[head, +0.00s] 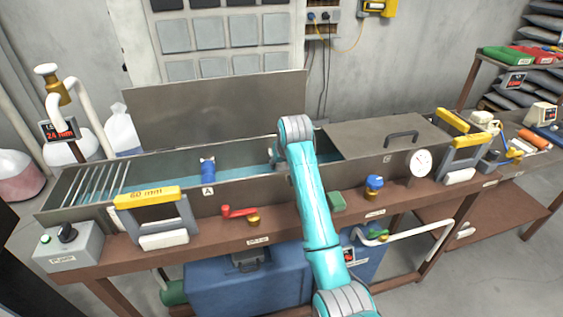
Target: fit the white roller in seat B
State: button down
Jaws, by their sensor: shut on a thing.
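My arm reaches over the front of the long grey tank (160,192), and its wrist hangs over the middle of the tank. My gripper is hidden behind the arm and the tank's front wall, so I cannot see its fingers or what they hold. I cannot make out the white roller in or near the tank. A blue piece (208,168) stands at the tank's front wall above label A (208,191). Label C (387,159) is farther right, by the flat cover. Seat B and its label are not visible; my arm covers the stretch between A and C.
A raised lid (215,112) stands behind the tank. A flat grey cover (375,138) closes its right part. Yellow-handled frames (147,197) and (465,141), a red valve handle (238,211) and a dial gauge (419,163) line the front.

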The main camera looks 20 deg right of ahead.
jog(key=c, duration=0.5)
grip_release()
jog(key=shift+r, duration=0.1)
jog(key=v, duration=1.1)
jog(key=shift+s+r, duration=0.25)
jog(key=shift+r, duration=0.1)
